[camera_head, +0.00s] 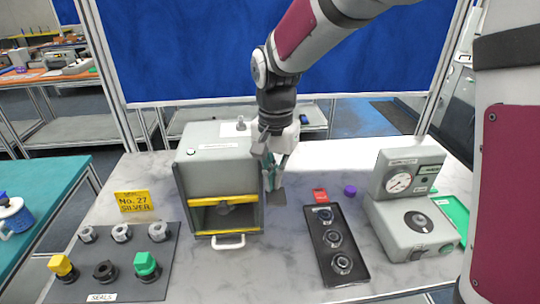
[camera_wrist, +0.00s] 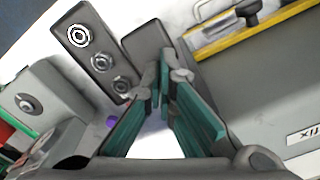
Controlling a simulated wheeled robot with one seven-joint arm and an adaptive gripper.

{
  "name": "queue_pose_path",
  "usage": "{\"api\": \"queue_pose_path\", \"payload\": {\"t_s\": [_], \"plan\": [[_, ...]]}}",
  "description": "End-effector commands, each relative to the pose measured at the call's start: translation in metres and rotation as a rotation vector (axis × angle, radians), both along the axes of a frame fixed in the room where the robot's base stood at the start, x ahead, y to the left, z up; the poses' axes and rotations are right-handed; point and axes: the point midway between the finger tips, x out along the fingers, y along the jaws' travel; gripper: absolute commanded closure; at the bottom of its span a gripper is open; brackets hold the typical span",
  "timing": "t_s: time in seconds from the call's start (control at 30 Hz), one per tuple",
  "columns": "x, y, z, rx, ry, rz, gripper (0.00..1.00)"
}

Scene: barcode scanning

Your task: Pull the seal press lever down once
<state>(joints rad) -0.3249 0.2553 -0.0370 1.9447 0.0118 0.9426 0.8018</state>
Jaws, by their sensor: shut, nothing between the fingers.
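The seal press (camera_head: 215,170) is a grey box with yellow bars across its open front, standing left of centre on the table in the head view. Its grey side with a yellow edge fills the right of the wrist view (camera_wrist: 255,85). A white U-shaped handle (camera_head: 229,242) sticks out at its front base. My gripper (camera_head: 275,182) points down close beside the press's right side. Its teal fingers (camera_wrist: 160,82) meet at the tips and hold nothing. A flat grey piece (camera_head: 279,198) shows just below the fingertips; I cannot tell whether it belongs to the lever, or whether I touch it.
A black tray with several round dies (camera_head: 333,240) lies to the right of my gripper. Beyond it stands a grey gauge device (camera_head: 408,210). A purple knob (camera_head: 350,190) and a red tag (camera_head: 320,195) lie nearby. A dark seals board (camera_head: 120,265) is at front left, by a yellow card (camera_head: 134,201).

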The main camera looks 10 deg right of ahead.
Motion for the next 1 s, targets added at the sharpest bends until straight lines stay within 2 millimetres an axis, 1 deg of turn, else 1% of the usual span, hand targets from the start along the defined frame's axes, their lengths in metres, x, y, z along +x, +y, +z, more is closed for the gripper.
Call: {"api": "queue_pose_path", "payload": {"t_s": [0.03,0.2,0.5,0.57,1.0], "plan": [[0.001,0.000,-0.005,-0.001,0.000,0.000,1.00],[0.001,0.000,-0.018,-0.001,0.000,0.000,1.00],[0.000,0.000,-0.015,0.000,0.001,0.000,1.00],[0.000,0.000,-0.011,0.000,0.001,-0.001,1.00],[-0.001,0.000,0.038,0.000,0.000,-0.001,1.00]]}}
